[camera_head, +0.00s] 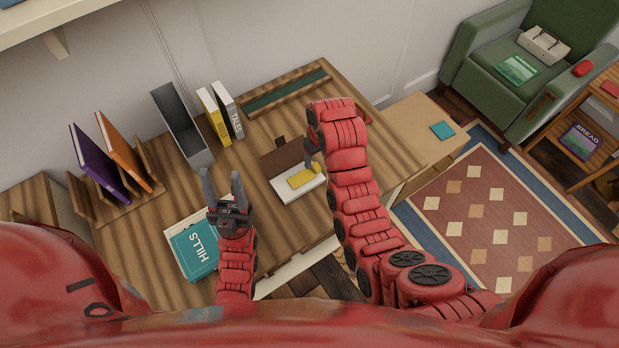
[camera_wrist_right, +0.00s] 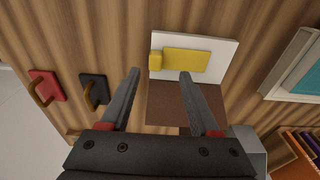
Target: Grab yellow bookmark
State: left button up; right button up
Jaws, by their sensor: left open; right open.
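The yellow bookmark (camera_head: 301,178) lies flat on a white rectangular page or pad (camera_head: 285,194) on the wooden desk. In the right wrist view the yellow bookmark (camera_wrist_right: 190,61) has a thicker tab at its left end, and the white pad (camera_wrist_right: 222,46) is under it. My right gripper (camera_wrist_right: 160,76) is open and empty, its fingertips near the bookmark's lower edge in that view. In the head view my right gripper (camera_head: 312,158) is partly hidden by its own arm, just beyond the bookmark. My left gripper (camera_head: 222,178) is open and empty above the desk, beside the teal HILLS book (camera_head: 193,250).
A brown panel (camera_wrist_right: 187,105) adjoins the pad. Red (camera_wrist_right: 45,84) and black (camera_wrist_right: 93,88) pieces with wooden handles lie nearby. A grey bin (camera_head: 182,125), yellow and white books (camera_head: 214,117), and a rack with purple and orange books (camera_head: 97,165) stand along the back and left.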

aim_at(316, 166)
jog(key=shift+f, duration=0.45)
jog(key=shift+w+f+p, duration=0.2)
jog(key=shift+f+p, duration=0.25)
jog(key=shift+p, duration=0.2)
jog(key=f, duration=0.1)
jog(key=f+p, duration=0.1)
jog(key=shift+w+f, duration=0.35)
jog(key=shift+f, duration=0.05)
jog(key=shift+w+f+p, duration=0.1)
jog(key=shift+f+p, duration=0.3)
jog(key=shift+f, duration=0.35)
grip_shut()
